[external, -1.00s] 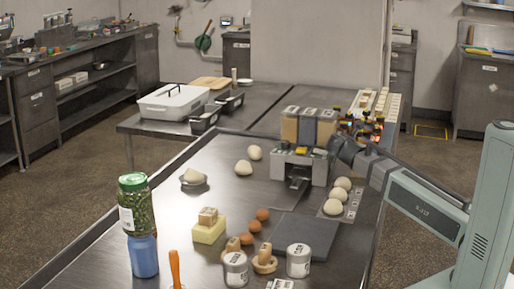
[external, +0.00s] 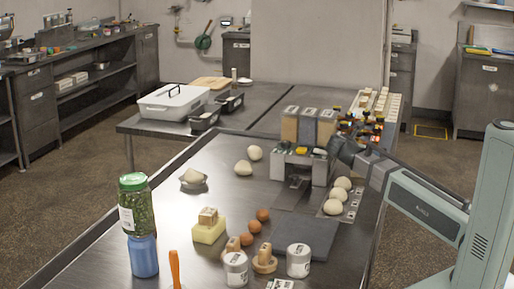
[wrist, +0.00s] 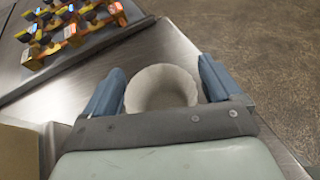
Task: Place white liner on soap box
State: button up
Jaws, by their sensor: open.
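A white liner (wrist: 160,72), round and cup-like with a ruffled rim, stands between the blue fingers of my gripper (wrist: 162,88) in the wrist view. My gripper is open, with a finger on either side of the liner. I cannot tell whether either finger touches it. The liner is near the edge of the metal table, with floor beyond. In the external view my fingers and the liner are hidden or too small to make out. I cannot tell for sure which thing is the soap box; a yellow block (external: 208,234) with a tan block on top stands mid-table.
A tan box side (wrist: 18,152) is close at lower left in the wrist view. Orange-and-black items (wrist: 75,22) stand on a dark tray. Dough balls (external: 243,168), brown eggs (external: 254,227), tins (external: 299,262) and a green jar (external: 135,205) stand on the table.

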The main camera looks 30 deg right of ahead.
jog(key=v, duration=1.2)
jog(key=shift+r, duration=0.15)
